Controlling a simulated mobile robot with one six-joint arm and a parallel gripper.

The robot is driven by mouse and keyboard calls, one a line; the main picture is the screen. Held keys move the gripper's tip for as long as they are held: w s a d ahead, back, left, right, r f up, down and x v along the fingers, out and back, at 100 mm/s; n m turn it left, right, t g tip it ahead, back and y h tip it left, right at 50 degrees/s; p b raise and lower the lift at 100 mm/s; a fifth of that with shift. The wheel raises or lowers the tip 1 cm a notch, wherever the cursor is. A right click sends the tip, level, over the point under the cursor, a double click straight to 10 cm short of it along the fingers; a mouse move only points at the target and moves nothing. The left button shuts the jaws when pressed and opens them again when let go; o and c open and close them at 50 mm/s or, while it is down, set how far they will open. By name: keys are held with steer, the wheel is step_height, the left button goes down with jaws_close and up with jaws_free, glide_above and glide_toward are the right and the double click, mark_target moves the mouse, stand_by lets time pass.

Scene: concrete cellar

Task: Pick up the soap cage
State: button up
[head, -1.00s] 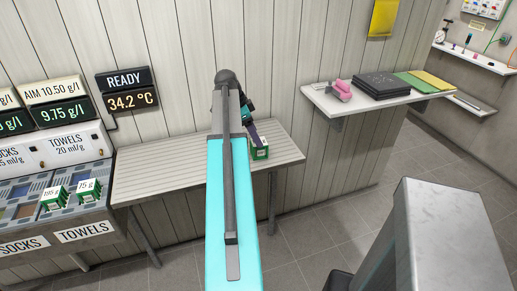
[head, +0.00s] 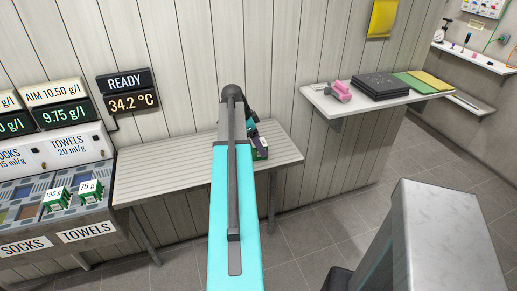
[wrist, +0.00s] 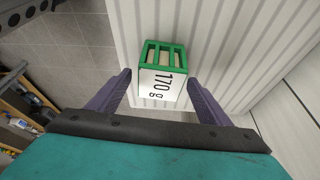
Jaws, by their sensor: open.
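A soap cage (wrist: 163,57) with a green frame and a white label reading 170 g sits on the slatted bench (head: 150,178). In the head view, only part of this cage (head: 262,153) shows, behind my arm. My gripper (wrist: 158,79) is open, with one purple finger on each side of the cage in the wrist view. I see gaps between fingers and cage, and cannot tell how deep the fingers reach. Two more green and white cages, marked 195 g (head: 56,199) and 75 g (head: 88,192), stand on the panel at left.
The SOCKS and TOWELS unit (head: 75,152) stands left of the bench, under lit displays. A wall shelf (head: 325,100) at right holds a pink object (head: 340,92) and dark, green and yellow flat items. A grey block (head: 445,225) stands at front right. The bench's left part is clear.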

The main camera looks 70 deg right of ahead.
steer(key=shift+f, duration=0.1)
stand_by(0.5)
steer(key=c, duration=1.3)
